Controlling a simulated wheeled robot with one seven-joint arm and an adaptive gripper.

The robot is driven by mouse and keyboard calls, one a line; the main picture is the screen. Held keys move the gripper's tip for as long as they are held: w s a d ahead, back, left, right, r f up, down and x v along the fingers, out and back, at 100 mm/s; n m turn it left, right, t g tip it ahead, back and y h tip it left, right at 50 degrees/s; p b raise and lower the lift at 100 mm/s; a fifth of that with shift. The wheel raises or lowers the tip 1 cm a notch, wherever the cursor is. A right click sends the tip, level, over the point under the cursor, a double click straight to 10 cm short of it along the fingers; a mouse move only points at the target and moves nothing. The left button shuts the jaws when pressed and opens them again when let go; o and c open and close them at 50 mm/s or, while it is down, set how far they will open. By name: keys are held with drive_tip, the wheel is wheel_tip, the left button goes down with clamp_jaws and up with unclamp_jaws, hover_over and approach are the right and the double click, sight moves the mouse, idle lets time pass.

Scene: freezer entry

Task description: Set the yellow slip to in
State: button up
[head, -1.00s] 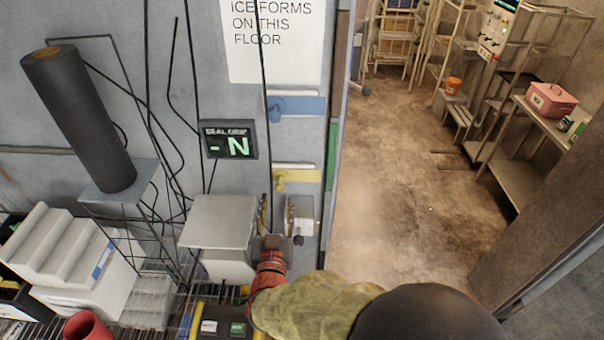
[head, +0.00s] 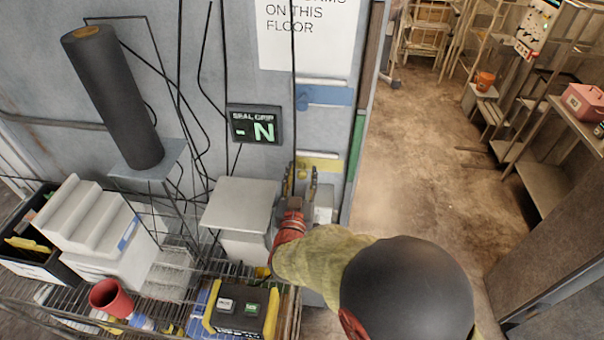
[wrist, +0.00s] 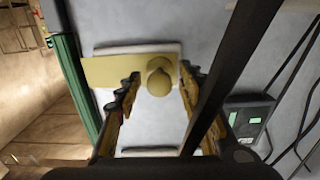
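The yellow slip (head: 327,165) is a flat yellow plate with a round knob, lying across a pale holder on the grey wall beside the doorway. In the wrist view the slip (wrist: 108,72) reaches left from its knob (wrist: 159,86), close to a green strip. My gripper (head: 301,176) is open in front of the slip. In the wrist view its fingers stand on either side of the knob, with gaps showing, and do not grip it. The fingers partly hide the slip's left end in the head view. I cannot tell how far the fingertips are from the wall.
A blue slip (head: 330,96) sits above the yellow one. A display (head: 254,125) reading "SEAL GRIP" and N hangs to the left, among dark cables. A grey box (head: 238,205) stands close left of my gripper. The doorway floor (head: 420,150) at right is open.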

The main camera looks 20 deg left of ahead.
drive_tip(key=shift+c, duration=0.6)
clamp_jaws()
